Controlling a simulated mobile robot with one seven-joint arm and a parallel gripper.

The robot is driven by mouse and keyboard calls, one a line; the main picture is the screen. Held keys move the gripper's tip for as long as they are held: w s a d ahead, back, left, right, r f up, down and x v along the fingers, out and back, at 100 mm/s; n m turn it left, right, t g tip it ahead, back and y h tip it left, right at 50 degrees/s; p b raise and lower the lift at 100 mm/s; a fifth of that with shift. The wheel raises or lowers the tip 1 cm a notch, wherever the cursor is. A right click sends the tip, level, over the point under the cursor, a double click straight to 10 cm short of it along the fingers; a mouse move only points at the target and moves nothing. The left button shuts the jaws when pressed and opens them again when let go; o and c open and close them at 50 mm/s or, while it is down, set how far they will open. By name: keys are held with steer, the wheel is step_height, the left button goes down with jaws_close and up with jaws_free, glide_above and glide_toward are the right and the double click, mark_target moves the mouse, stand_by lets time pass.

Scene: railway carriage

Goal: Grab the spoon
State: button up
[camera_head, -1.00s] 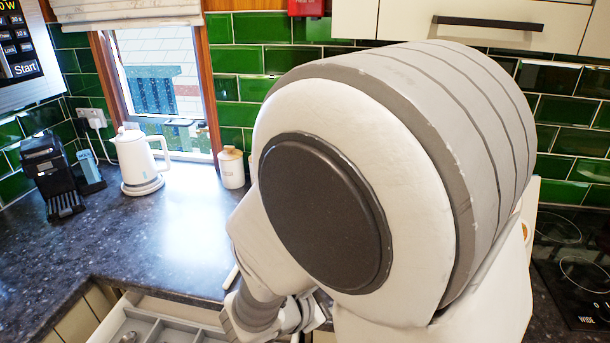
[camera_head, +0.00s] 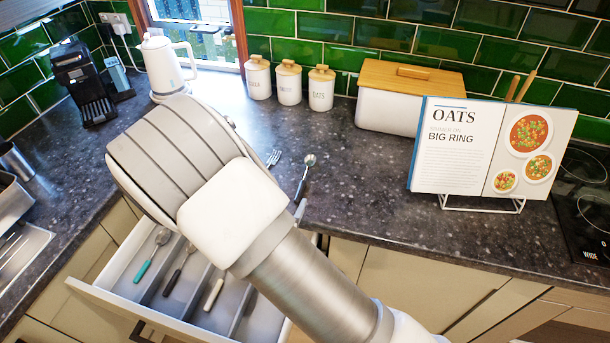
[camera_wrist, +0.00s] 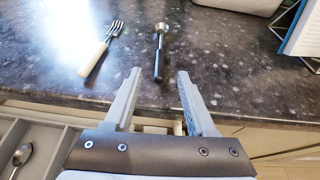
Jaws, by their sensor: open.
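A spoon with a dark handle lies on the dark countertop in the head view (camera_head: 304,173). It also shows in the wrist view (camera_wrist: 159,52), its metal bowl pointing away from me and its handle end toward my gripper. My gripper (camera_wrist: 159,75) is open and empty. In the wrist view the handle end lies between the two fingertips; I cannot tell how high the fingers are above it. In the head view my arm hides most of the gripper. A second spoon, with a teal handle (camera_head: 143,271), lies in the open drawer (camera_head: 84,291).
A fork with a cream handle (camera_wrist: 93,60) lies left of the countertop spoon. The drawer stands open below the counter edge and holds other utensils. Canisters (camera_head: 289,84), a bread box (camera_head: 400,100) and a cookbook on a stand (camera_head: 480,150) stand behind and right. Counter right of the spoon is clear.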

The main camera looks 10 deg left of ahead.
mark_target(301, 186)
steer(key=x, duration=0.4)
steer(key=p+x, duration=0.1)
steer(key=x, duration=0.4)
steer(key=shift+s+d+f, duration=0.1)
steer(key=shift+f, duration=0.15)
jaws_close()
